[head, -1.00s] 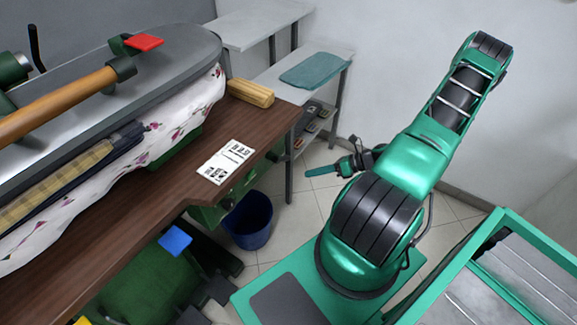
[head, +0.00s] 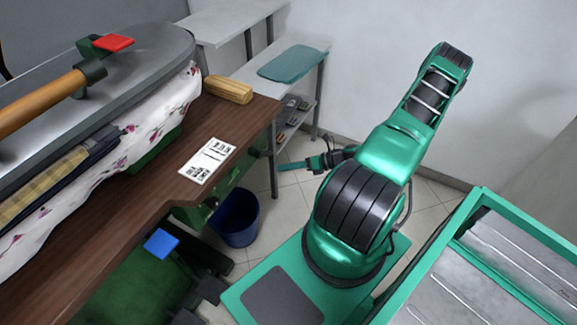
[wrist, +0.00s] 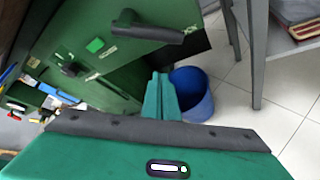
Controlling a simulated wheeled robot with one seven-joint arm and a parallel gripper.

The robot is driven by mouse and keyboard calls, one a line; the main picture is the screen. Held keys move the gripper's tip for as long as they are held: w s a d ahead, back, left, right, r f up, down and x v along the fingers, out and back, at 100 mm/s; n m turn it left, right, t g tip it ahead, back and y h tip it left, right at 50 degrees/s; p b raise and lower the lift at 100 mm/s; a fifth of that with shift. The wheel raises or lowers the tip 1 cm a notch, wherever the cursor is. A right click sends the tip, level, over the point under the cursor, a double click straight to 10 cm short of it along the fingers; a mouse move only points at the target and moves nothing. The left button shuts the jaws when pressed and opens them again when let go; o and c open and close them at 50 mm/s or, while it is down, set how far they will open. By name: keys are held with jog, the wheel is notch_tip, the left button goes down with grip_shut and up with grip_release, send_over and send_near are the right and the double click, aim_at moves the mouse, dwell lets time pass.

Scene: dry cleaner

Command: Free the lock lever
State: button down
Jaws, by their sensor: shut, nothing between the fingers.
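In the wrist view a dark lever handle (wrist: 150,31) sticks out from the green panel (wrist: 115,75) of the machine, beside a small label. I cannot tell for sure that it is the lock lever. A green button (wrist: 95,45) and a dark knob (wrist: 68,66) are on the same panel. My gripper (head: 284,167) is shut and empty, pointing left towards the panel, apart from it. In the wrist view its fingers (wrist: 160,97) lie below the lever handle in the picture, with no visible contact.
A blue bucket (head: 236,218) stands on the floor under the brown worktop (head: 130,200), close to my gripper. A printed card (head: 208,161) and a wooden block (head: 228,89) lie on the worktop. A grey shelf unit (head: 322,85) stands behind.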

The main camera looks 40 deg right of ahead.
jog(key=w+a, duration=0.1)
jog(key=w, duration=0.5)
jog(key=shift+a+r, duration=0.3)
